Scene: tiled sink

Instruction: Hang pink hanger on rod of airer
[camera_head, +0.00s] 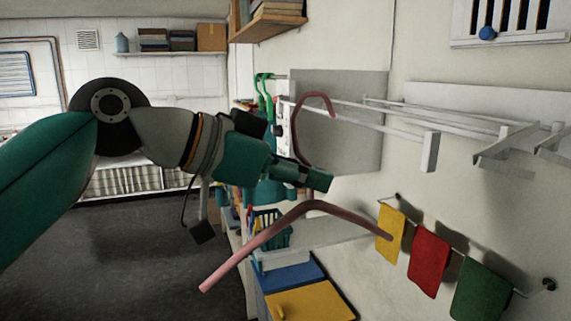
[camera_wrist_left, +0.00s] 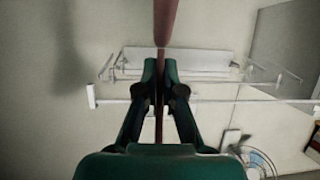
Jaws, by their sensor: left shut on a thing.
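The pink hanger (camera_head: 252,247) is in the grip of my left gripper (camera_head: 316,179), which is shut on its neck just under the hook. Its two arms spread downward and its hook curves up above the gripper. The neck of the hanger also shows between the fingers (camera_wrist_left: 160,65) in the left wrist view. The white airer (camera_head: 430,152) juts from the wall at the right, with long thin rods; a rod (camera_wrist_left: 220,101) crosses behind the fingers in the wrist view. In the head view the hook overlaps the near rod; I cannot tell whether it touches. My right gripper is not in view.
Green hangers (camera_head: 265,92) hang behind the hook. Yellow (camera_head: 391,233), red (camera_head: 428,261) and green (camera_head: 481,290) cloths hang on a low wall rail, the yellow one close to the hanger's right arm in the picture. A wooden shelf (camera_head: 268,22) is above.

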